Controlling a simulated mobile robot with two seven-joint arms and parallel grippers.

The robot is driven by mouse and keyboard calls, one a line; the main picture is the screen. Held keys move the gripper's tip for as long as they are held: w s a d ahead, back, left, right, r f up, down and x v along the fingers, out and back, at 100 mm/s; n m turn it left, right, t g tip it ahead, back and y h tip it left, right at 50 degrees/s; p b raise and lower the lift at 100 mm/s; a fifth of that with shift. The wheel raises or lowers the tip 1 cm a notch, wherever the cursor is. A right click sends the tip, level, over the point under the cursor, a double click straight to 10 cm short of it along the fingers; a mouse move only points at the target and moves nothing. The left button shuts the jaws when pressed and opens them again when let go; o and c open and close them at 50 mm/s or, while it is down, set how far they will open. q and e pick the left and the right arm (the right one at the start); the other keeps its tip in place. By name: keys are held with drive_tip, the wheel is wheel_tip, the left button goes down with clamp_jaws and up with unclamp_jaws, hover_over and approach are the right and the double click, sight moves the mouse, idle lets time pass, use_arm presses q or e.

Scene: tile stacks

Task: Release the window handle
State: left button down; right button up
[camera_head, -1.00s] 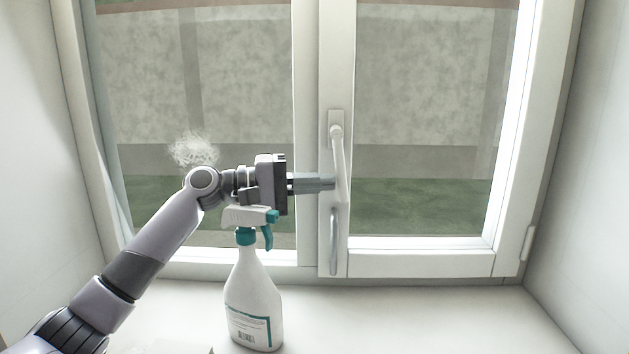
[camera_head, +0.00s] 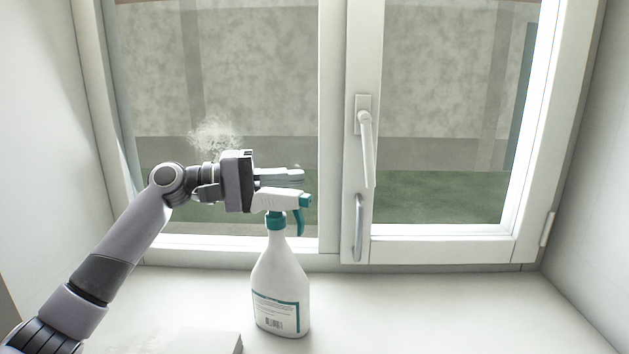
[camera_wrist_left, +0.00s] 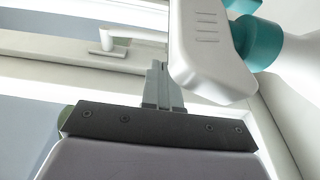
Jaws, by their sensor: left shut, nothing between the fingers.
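The white window handle (camera_head: 367,145) hangs down from its plate on the central window frame, tilted very slightly. It also shows in the left wrist view (camera_wrist_left: 126,36), beyond the fingertips. My left gripper (camera_head: 302,175) is shut and empty, to the left of the handle and apart from it. It is in front of the left pane, just above the spray bottle's head in the head view. In the left wrist view its fingers (camera_wrist_left: 158,68) are together with nothing between them. My right gripper is not in view.
A white spray bottle (camera_head: 280,285) with a teal neck and trigger stands on the sill, close to my left gripper. A second, lower grey handle (camera_head: 358,226) is on the frame. A whitish smudge (camera_head: 215,136) marks the left pane. The sill's right side is clear.

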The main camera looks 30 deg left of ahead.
use_arm(q)
drive_tip(key=v, duration=0.3)
drive_tip(key=shift+s+a+f+b, duration=0.2)
drive_tip(key=shift+a+b, duration=0.05)
drive_tip(key=shift+b, duration=0.05)
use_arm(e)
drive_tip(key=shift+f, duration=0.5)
